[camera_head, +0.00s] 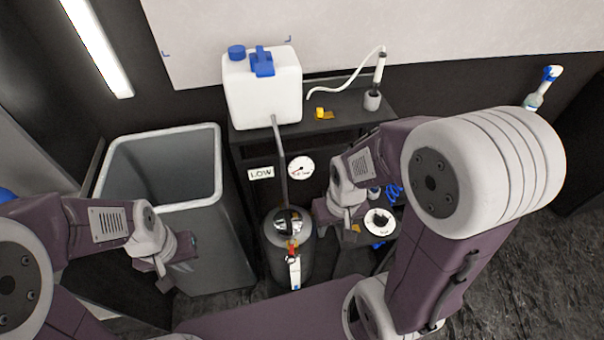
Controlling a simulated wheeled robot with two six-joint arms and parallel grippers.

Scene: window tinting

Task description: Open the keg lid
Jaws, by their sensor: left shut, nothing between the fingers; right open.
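The dark keg (273,258) stands upright on the floor at the centre of the head view, below the shelf. Its lid (287,219) shows as a shiny silver part on top, with a red piece and a white label strip in front of it. The lid looks seated on the keg, but details are too small to tell. My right gripper (352,230) is open and empty, just right of the keg's top and apart from the lid. My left gripper (168,280) is shut and empty, in front of the grey bin, well left of the keg.
A large grey open bin (213,180) stands left of the keg. A white jug (262,92) with blue caps sits on the dark shelf (335,113) behind; a grey tube runs from it down toward the keg. A LOW sign (261,173) and a gauge (301,168) are below.

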